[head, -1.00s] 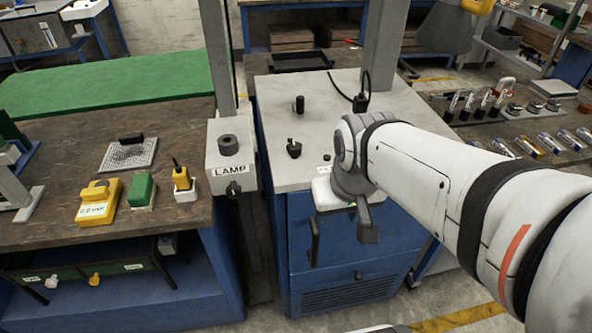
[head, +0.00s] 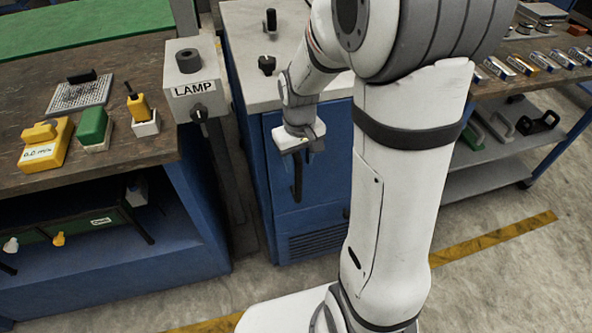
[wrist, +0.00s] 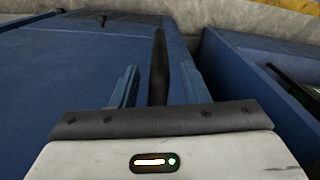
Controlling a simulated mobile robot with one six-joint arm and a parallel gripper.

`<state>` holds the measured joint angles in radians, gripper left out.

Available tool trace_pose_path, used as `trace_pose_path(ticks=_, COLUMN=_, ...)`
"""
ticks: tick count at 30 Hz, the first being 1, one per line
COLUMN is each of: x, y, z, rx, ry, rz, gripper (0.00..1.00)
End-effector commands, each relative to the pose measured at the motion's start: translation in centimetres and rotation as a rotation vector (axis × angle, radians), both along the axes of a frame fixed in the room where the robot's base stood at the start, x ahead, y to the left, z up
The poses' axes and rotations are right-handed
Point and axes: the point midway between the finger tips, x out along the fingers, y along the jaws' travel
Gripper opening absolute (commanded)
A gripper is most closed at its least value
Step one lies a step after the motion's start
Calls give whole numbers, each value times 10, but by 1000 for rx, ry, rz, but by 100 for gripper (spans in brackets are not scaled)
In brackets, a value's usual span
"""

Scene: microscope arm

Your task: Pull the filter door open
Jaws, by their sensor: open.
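The filter door (head: 325,168) is the blue front panel of the cabinet and looks closed. Its dark vertical handle (head: 297,183) shows just below my gripper (head: 299,150) in the head view. In the wrist view the dark handle (wrist: 159,50) runs between the two fingers of my gripper (wrist: 159,85). The fingers are open, one on each side of the handle, with a gap on both sides. My white hand hides the handle's upper end in the head view.
A grey LAMP box (head: 194,80) on a post stands left of the cabinet. A wooden bench (head: 90,145) with small yellow and green devices is further left. A shelf cart (head: 520,120) stands at the right. The floor (head: 480,280) at lower right is clear.

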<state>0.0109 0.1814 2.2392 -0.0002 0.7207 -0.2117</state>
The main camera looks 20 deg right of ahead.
Motion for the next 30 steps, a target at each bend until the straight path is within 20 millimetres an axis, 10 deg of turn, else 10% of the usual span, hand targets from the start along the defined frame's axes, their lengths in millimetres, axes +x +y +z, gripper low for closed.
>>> trace_pose_path(ticks=9, x=-1, y=0, z=-44, rx=0, ry=2, rz=-2, gripper=41)
trace_pose_path(ticks=20, x=-1, y=-1, z=-49, rx=0, ry=0, rz=-2, gripper=41)
trace_pose_path(ticks=30, x=-1, y=-1, z=-48, rx=0, ry=0, rz=-3, gripper=13)
